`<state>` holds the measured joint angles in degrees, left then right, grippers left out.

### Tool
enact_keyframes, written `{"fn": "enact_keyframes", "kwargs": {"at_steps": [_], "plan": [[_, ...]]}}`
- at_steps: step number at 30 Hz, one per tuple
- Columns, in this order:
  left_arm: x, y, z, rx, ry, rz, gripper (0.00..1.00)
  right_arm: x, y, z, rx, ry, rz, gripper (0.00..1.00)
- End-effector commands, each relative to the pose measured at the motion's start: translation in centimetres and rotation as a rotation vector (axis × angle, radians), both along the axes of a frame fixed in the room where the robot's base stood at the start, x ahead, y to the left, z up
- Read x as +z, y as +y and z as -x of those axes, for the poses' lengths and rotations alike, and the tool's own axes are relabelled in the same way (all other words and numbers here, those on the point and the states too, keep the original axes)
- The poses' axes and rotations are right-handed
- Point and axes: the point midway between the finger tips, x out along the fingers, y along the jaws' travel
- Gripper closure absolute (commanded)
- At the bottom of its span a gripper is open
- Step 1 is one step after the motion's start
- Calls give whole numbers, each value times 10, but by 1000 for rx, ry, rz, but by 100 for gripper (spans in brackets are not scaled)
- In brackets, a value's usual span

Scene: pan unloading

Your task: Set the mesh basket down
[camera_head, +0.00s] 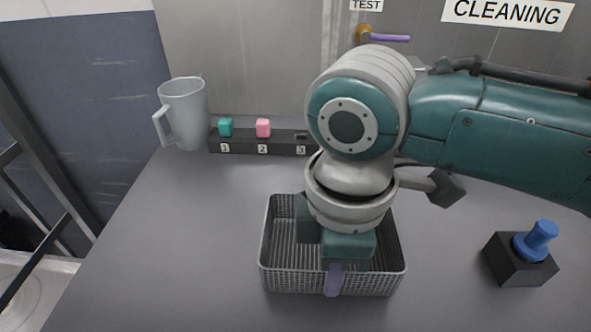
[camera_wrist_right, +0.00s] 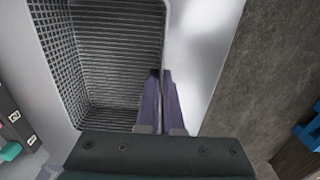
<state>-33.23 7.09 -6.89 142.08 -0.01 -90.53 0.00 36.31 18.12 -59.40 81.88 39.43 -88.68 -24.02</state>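The grey mesh basket (camera_head: 288,279) is at the middle of the grey counter, upright and level. It looks empty where its inside shows. It also shows in the right wrist view (camera_wrist_right: 118,40). My right gripper (camera_head: 334,284) points down over the basket's near wall, with one purple finger outside it. In the right wrist view its two purple fingers (camera_wrist_right: 160,80) are close together, one on each side of the wall, and look shut on it. Whether the basket's underside touches the counter I cannot tell. My left gripper is not in view.
A grey jug (camera_head: 183,113) stands at the back left. A blue knob (camera_head: 540,238) on a black block (camera_head: 520,270) is at right. The counter left of the basket is clear.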

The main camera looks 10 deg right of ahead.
Motion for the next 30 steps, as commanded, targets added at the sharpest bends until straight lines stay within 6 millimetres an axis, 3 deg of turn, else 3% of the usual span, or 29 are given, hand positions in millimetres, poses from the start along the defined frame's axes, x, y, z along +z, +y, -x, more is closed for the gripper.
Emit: {"fn": "enact_keyframes", "kwargs": {"at_steps": [6,15,23,26,30], "plan": [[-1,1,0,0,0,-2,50,-3,0,0,-1,1,0,100],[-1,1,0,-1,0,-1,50,-3,0,0,-1,1,0,67],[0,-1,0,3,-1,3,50,0,0,0,0,0,-1,67],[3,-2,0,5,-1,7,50,9,1,-1,0,-2,-3,67],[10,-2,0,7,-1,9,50,37,1,-1,1,-3,-3,67]]}}
